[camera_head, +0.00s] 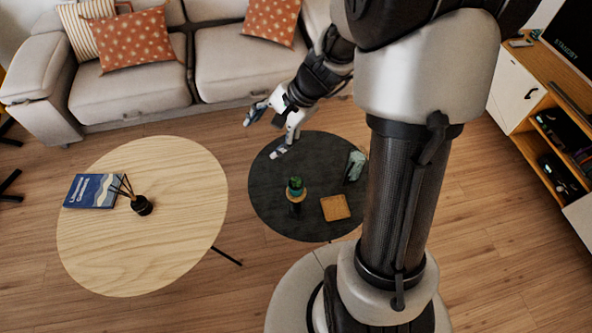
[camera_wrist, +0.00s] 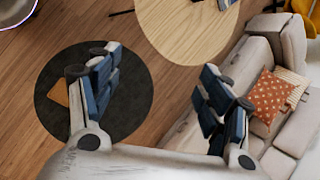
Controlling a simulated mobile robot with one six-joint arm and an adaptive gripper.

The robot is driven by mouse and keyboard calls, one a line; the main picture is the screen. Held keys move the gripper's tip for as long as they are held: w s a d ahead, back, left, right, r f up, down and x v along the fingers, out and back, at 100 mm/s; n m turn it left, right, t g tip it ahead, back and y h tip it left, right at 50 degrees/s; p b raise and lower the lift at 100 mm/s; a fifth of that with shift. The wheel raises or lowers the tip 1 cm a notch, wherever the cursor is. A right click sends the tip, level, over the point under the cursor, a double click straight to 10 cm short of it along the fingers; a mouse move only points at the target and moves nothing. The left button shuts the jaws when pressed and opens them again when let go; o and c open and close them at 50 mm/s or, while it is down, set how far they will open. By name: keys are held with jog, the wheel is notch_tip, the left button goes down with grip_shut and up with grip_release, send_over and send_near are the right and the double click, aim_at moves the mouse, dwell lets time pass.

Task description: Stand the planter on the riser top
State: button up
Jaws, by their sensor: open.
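A small planter (camera_head: 295,184) with a green top stands upright on the black round table in the head view. It appears to rest on the tan round top of a dark riser (camera_head: 297,196), though both are small in the picture. My gripper (camera_head: 273,119) is open and empty, above the far left side of the black table and apart from the planter. Its spread fingers also show in the wrist view (camera_wrist: 160,88). There the planter and riser cannot be made out; the left finger covers part of the table.
The black table (camera_head: 268,206) also holds a tan square coaster (camera_head: 335,207), a grey-green object (camera_head: 355,166) and a small pale item (camera_head: 279,152). A wooden table (camera_head: 180,245) with a book (camera_head: 93,191) and reed diffuser (camera_head: 141,205) is left. A sofa (camera_head: 130,92) stands behind.

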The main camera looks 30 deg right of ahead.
jog(key=s+a+r+n+h, duration=0.2)
jog(key=s+a+r+n, duration=0.45)
jog(key=s+r, duration=0.3)
jog(key=s+d+r+n+h, duration=0.1)
jog(key=s+r+n, duration=0.1)
jog(key=s, duration=0.4)
jog(key=s+d+r+n+t+h, duration=0.1)
jog(key=s+r+n+h, duration=0.1)
jog(key=s+n, duration=0.3)
jog(key=shift+s+d+r, duration=0.2)
jog(key=shift+s+r, duration=0.3)
jog(key=shift+n, duration=0.25)
